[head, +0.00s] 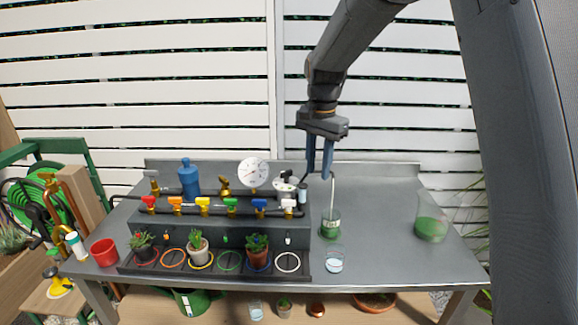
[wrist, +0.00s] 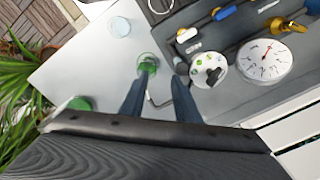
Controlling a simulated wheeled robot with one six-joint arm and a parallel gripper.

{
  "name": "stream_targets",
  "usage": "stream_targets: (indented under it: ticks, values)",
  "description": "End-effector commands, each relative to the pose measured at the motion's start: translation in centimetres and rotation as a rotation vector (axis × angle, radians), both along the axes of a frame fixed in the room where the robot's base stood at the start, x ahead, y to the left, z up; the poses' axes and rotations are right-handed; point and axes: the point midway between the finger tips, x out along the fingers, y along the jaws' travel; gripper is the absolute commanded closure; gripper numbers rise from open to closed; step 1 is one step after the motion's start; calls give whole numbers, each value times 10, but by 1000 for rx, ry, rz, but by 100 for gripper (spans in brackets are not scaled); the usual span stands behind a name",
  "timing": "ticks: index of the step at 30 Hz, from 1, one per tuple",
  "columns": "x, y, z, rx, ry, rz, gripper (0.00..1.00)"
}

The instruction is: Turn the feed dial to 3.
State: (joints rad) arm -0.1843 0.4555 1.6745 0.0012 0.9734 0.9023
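The feed dial appears to be the white disc with a black knob (head: 284,186) at the right end of the pipe rig. In the wrist view the dial (wrist: 204,72) shows green marks on its face and a black pointer knob. Its numbers are too small to read, so I cannot tell its setting. My gripper (head: 319,174) points down just right of the dial, above the bench. In the wrist view its two fingers (wrist: 164,66) are apart with nothing between them. The right-hand finger is close to the dial's edge; I cannot tell if they touch.
A white pressure gauge (head: 253,172) stands left of the dial. Several coloured valves line the grey rig (head: 215,229). A beaker with green contents and a thin rod (head: 331,224) stands below my gripper. A clear glass (head: 334,261) is in front.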

Motion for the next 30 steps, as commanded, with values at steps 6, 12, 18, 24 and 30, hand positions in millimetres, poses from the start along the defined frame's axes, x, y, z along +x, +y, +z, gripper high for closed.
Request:
stream_targets:
  ticks: [6,12,18,24,30]
  values:
    - [59,54,23,1,28,-239,71]
    - [76,76,33,-2,39,-348,71]
    - [77,79,20,-3,43,-366,71]
    - [76,79,-11,-3,43,-364,71]
    - [76,79,-34,-3,41,-363,71]
